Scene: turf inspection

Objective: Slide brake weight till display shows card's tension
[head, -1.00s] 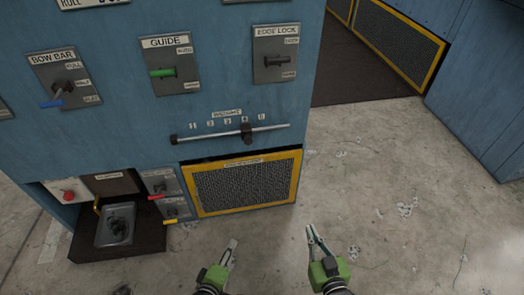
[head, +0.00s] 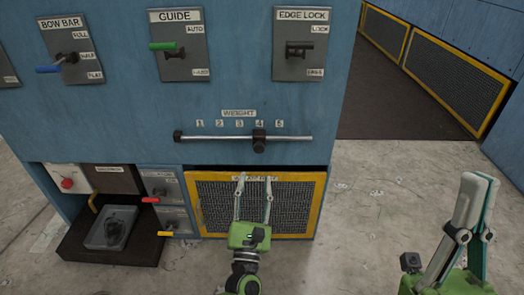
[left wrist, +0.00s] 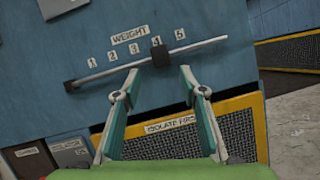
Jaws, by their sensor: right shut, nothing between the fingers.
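The black brake weight (head: 259,140) sits on a horizontal steel rod (head: 210,138) under the WEIGHT label (head: 238,113), below the number 4. It also shows in the left wrist view (left wrist: 160,56), beyond my fingertips. My left gripper (head: 255,180) is open and empty, pointing at the panel just below the weight. In the left wrist view its fingers (left wrist: 154,82) stand apart, with the weight above the gap. My right gripper (head: 482,180) is shut and empty over the floor at the right. No tension display or card is in view.
GUIDE (head: 179,46), EDGE LOCK (head: 299,46) and BOW BAR (head: 66,55) levers are above the rod. A yellow-framed mesh grille (head: 218,215) is below it. The concrete floor (head: 385,210) at right is clear.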

